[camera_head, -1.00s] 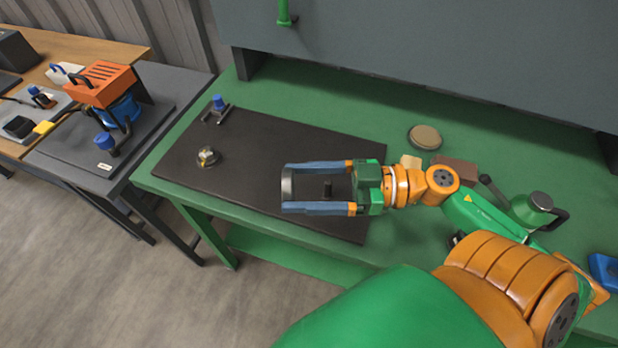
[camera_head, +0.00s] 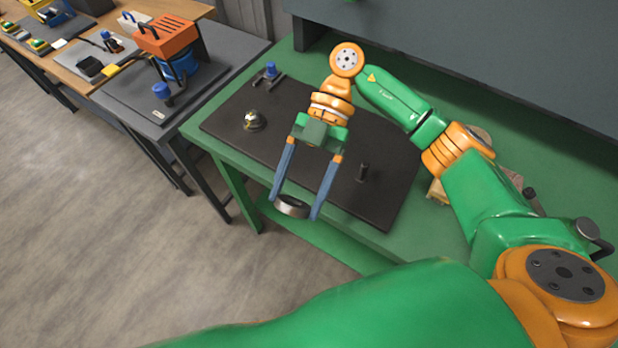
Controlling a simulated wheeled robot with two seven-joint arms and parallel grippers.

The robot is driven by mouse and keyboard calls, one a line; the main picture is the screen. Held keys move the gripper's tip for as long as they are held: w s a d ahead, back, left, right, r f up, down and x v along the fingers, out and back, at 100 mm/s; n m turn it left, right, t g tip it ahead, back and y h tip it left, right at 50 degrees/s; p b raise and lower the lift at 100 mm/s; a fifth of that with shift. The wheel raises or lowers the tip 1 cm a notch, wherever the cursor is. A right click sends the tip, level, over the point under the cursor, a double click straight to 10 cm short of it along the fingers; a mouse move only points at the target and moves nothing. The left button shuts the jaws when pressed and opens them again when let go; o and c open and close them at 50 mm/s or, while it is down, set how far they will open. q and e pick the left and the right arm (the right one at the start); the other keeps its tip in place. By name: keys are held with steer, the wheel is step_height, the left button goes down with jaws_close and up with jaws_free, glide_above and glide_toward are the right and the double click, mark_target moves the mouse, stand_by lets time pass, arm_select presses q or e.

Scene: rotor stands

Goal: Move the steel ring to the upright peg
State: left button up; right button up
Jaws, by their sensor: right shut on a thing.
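My right gripper (camera_head: 295,205) is shut on the steel ring (camera_head: 292,207), a short grey band held between its two blue fingertips. The ring appears over the front edge of the dark board, in the air. The upright peg (camera_head: 363,172) is a short dark post on the dark board (camera_head: 390,205), to the right of the gripper fingers and apart from the ring. My left gripper is not in view.
The board lies on a green table (camera_head: 218,160). A small metal-topped fixture (camera_head: 252,121) and a blue-topped stand (camera_head: 270,72) are on its left part. A grey side table (camera_head: 130,105) holds an orange box (camera_head: 166,35). A wall panel (camera_head: 500,60) stands behind.

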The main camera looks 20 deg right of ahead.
steer(key=n+h, duration=0.2)
steer(key=n+g+h, duration=0.1)
steer(key=n+h, duration=0.1)
steer(key=shift+w+a+f, duration=0.2)
steer(key=shift+w+f, duration=0.05)
steer(key=shift+f, duration=0.15)
steer(key=shift+f+n+h, duration=0.15)
steer(key=shift+n+h, duration=0.55)
steer(key=shift+n, duration=0.3)
steer(key=w+d+n+t, duration=0.2)
steer(key=d+n+t, duration=0.1)
steer(key=d+n, duration=0.3)
steer(key=w+d+n+t+h, duration=0.1)
steer(key=w+d+n+t, duration=0.1)
steer(key=d+n, duration=0.3)
steer(key=w+d+n+t+h+p, duration=0.1)
steer(key=w+d+n+t, duration=0.2)
steer(key=d+n, duration=0.3)
steer(key=shift+w+d+r+n+t, duration=0.1)
steer(key=shift+d+n+t, duration=0.1)
steer(key=shift+n, duration=1.25)
steer(key=shift+d+r+n+t, duration=0.1)
steer(key=shift+n+t, duration=0.1)
steer(key=shift+n, duration=1.25)
steer(key=shift+f+b, duration=1.85)
steer(key=shift+f, duration=0.55)
steer(key=shift+a, duration=0.15)
steer(key=shift+f+b, duration=0.2)
steer(key=shift+b, duration=0.15)
